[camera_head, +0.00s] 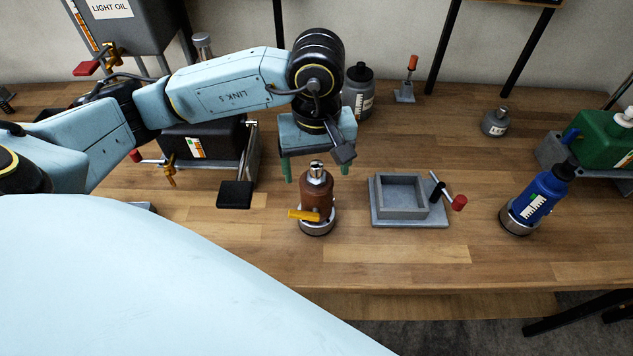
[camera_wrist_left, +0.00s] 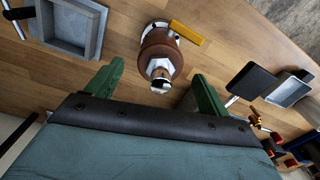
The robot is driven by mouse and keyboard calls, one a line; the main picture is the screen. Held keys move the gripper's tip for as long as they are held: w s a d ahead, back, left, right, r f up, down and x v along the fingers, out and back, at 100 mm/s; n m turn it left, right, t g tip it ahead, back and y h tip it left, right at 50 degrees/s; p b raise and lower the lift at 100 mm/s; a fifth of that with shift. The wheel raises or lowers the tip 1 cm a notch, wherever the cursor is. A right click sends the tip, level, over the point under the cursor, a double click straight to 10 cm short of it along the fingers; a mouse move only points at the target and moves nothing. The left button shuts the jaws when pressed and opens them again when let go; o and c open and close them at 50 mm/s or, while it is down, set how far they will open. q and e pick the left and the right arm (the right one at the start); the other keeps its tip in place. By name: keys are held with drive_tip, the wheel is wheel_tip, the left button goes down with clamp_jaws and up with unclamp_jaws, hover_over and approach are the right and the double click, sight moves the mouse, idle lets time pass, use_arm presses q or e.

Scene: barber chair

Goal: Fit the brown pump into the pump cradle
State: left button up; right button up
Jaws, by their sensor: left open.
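The brown pump (camera_head: 317,195) stands upright on the wooden table, with a metal base, a silver hex top and a yellow lever. My left gripper (camera_head: 316,172) is above and behind it, open and pointing down. Its green fingers are spread to either side of the pump's top. In the left wrist view the pump (camera_wrist_left: 161,55) shows between the fingertips (camera_wrist_left: 158,76), with gaps on both sides and no visible contact. A grey square open tray (camera_head: 376,213), apparently the pump cradle, lies to the right, empty, with a red-knobbed lever; it also shows in the left wrist view (camera_wrist_left: 97,33). My right gripper is out of view.
A blue bottle (camera_head: 540,197) stands farther right, beside a green tank (camera_head: 603,140). A dark grey bottle (camera_head: 358,92) is behind my gripper. A black tank (camera_head: 200,142) on a frame and a small black pad (camera_head: 235,195) lie left. The table front is clear.

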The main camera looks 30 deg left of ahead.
use_arm(q)
drive_tip(key=shift+f, duration=1.3)
clamp_jaws()
drive_tip(key=shift+r, duration=0.15)
